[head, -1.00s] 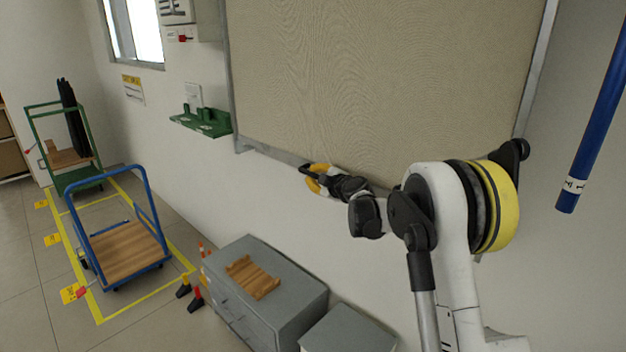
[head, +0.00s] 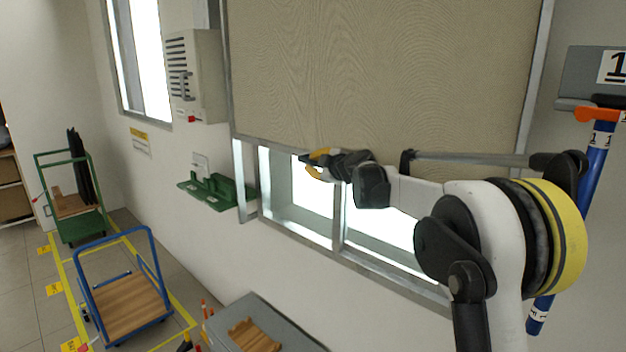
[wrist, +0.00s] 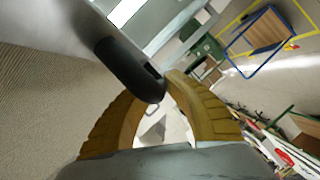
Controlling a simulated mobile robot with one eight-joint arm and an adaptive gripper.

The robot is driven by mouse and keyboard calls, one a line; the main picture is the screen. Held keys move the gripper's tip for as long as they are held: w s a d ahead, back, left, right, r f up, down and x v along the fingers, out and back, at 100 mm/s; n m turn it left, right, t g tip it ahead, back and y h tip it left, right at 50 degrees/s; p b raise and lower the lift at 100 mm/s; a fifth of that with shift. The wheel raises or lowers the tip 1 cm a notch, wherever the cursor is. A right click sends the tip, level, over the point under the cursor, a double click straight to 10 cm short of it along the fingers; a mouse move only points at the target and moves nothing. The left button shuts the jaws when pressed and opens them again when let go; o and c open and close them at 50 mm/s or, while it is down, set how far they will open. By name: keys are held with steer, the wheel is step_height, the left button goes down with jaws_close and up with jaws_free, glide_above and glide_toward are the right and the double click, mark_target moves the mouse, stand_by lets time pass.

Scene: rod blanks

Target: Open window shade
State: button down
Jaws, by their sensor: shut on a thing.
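The beige window shade (head: 375,75) covers the upper part of the window. Its lower edge is raised, and bright panes (head: 305,195) in a grey frame show below it. My gripper (head: 313,160) is at the shade's lower edge, with its yellow fingers closed there. In the wrist view, the yellow fingers (wrist: 160,110) close around a dark rounded handle (wrist: 130,68), and the shade fabric (wrist: 40,100) lies to the left. The exact contact between fingertips and handle is partly hidden.
A green wall bracket (head: 215,190) and a grey wall box (head: 195,75) are left of the window. A grey cabinet (head: 275,325) stands below. A blue cart (head: 125,290) and a green cart (head: 75,205) stand at left. A blue pole (head: 597,165) is at right.

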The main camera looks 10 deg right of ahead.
steer(key=p, duration=1.2)
glide_toward(313, 80)
steer(key=w+a+f, duration=0.2)
steer(key=a, duration=0.2)
steer(key=shift+w+a+r, duration=0.15)
steer(key=shift+w+r, duration=0.1)
steer(key=c, duration=1.4)
jaws_free()
steer(key=shift+f, duration=0.1)
steer(key=v, duration=1.2)
